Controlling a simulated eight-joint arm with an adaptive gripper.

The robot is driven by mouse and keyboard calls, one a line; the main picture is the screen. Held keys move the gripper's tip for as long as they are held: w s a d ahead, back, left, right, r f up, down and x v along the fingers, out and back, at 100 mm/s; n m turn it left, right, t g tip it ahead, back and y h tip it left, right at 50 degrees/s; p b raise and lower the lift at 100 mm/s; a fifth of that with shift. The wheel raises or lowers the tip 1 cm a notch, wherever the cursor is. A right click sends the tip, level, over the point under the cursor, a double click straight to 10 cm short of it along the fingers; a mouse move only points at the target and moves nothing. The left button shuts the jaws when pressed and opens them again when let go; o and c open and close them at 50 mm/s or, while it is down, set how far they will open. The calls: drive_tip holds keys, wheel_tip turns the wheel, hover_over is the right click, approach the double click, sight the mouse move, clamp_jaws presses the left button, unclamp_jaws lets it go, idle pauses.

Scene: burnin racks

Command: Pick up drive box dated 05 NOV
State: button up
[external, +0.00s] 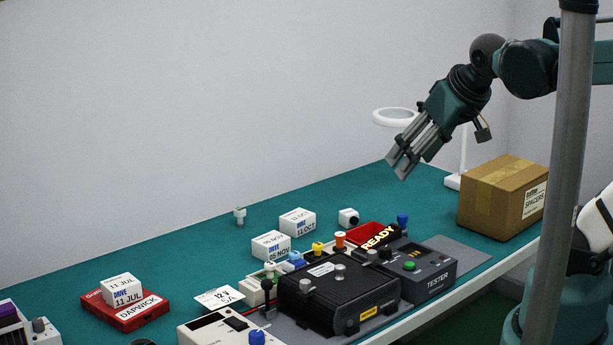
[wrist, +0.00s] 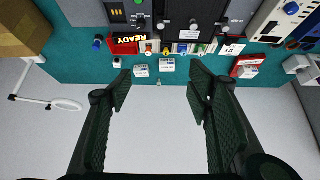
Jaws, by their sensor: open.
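The drive box dated 05 NOV (external: 271,246) is a small white box with dark print, standing on the teal bench behind the black tester fixture. A similar white drive box dated 11 OCT (external: 297,222) stands just behind it to the right. A third drive box dated 11 JUL (external: 121,289) lies on a red box at the left. My gripper (external: 403,162) is open and empty, high above the bench, up and to the right of the 05 NOV box. In the wrist view, two white boxes show beyond my open fingers (wrist: 160,88); their dates are too small to read.
A cardboard box (external: 490,205) and a ring-shaped lamp (external: 396,116) are at the right.

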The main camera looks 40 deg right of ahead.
drive_tip(key=shift+o, duration=0.5)
drive_tip(key=shift+w, duration=0.1)
drive_tip(key=m+g+b, duration=0.4)
drive_tip(key=m+g, duration=0.3)
drive_tip(key=m, duration=1)
hover_over(271, 238)
drive_tip(key=f, duration=2.5)
drive_tip(key=shift+s+a+f, duration=0.1)
drive_tip(key=shift+s, duration=0.15)
drive_tip(key=shift+w+f, duration=0.15)
drive_tip(key=shift+f, duration=0.25)
drive_tip(key=shift+f, duration=0.1)
